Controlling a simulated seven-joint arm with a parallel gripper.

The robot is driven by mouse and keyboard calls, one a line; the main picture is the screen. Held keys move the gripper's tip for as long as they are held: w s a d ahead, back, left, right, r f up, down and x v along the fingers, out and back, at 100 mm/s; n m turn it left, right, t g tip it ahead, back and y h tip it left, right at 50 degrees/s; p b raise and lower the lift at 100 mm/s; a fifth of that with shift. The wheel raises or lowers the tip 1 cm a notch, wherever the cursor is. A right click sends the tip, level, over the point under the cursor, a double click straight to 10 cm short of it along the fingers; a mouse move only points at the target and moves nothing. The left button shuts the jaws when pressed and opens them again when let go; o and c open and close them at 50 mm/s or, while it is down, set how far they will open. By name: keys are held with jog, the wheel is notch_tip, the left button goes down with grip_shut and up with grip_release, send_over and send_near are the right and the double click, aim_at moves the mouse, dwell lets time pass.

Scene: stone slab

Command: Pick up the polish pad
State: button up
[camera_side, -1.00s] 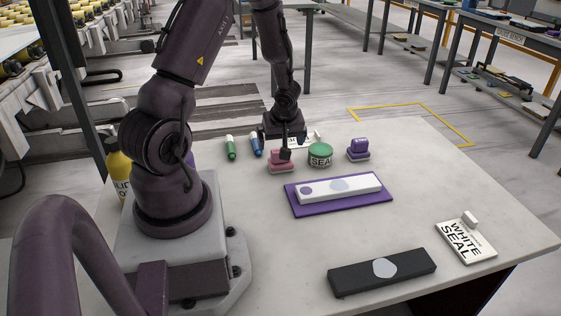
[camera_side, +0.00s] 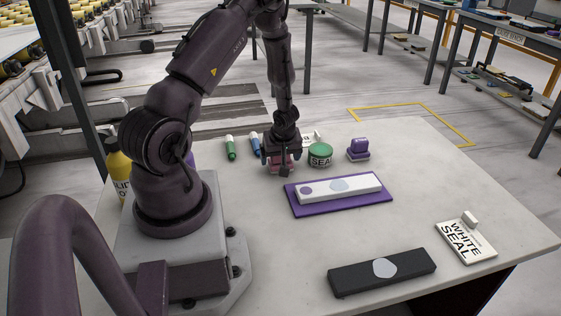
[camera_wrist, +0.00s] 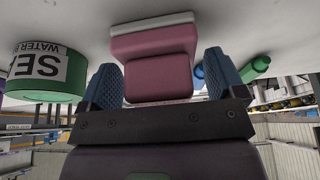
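A pink pad (camera_side: 280,168) with a block-shaped handle stands on the stone slab, partly hidden by my gripper in the side view. In the wrist view the pink pad (camera_wrist: 155,62) shows with its handle between my two blue fingers and a pale layer at its far edge. My gripper (camera_side: 281,164) is lowered over it; in the wrist view my gripper (camera_wrist: 160,88) is open, with a gap on each side of the handle. A similar purple pad (camera_side: 358,149) stands farther right on the slab.
A green tin (camera_side: 320,155) stands close right of the pink pad. Green (camera_side: 231,147) and blue (camera_side: 255,143) bottles are to its left. In front lie a purple mat (camera_side: 300,211) with a white bar, a black bar (camera_side: 350,281) and a White Seal card (camera_side: 467,243).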

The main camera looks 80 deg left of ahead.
jog(key=c, duration=0.8)
jog(key=shift+o, duration=0.2)
jog(key=shift+r, duration=0.1)
notch_tip(320, 180, up, 10)
jog(key=shift+f, duration=0.1)
